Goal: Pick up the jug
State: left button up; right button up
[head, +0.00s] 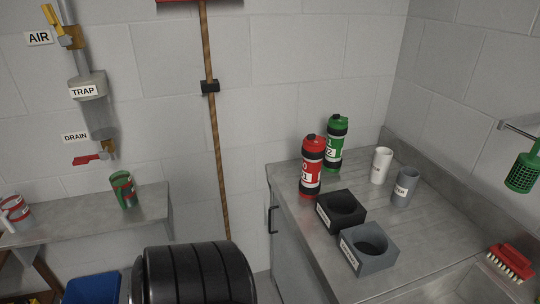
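I cannot make out a thing that is clearly a jug in the head view. A black block holder (324,214) and a grey block holder (349,252), each with a round hole, sit nearer the front. Neither of my grippers is in view.
A metal shelf (80,223) at left bears a green-and-red can (123,189) and a red-banded container (16,212). A black ribbed rounded thing (200,275) and a blue bin (92,288) are below. A red brush (511,262) lies at right; a green basket (523,172) hangs above it.

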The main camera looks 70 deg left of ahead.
aim_at(124, 193)
jog(key=u, duration=3.25)
jog(key=i+j, duration=0.1)
jog(key=j, duration=0.35)
jog(key=i+j+z, duration=0.1)
jog(key=j, duration=0.3)
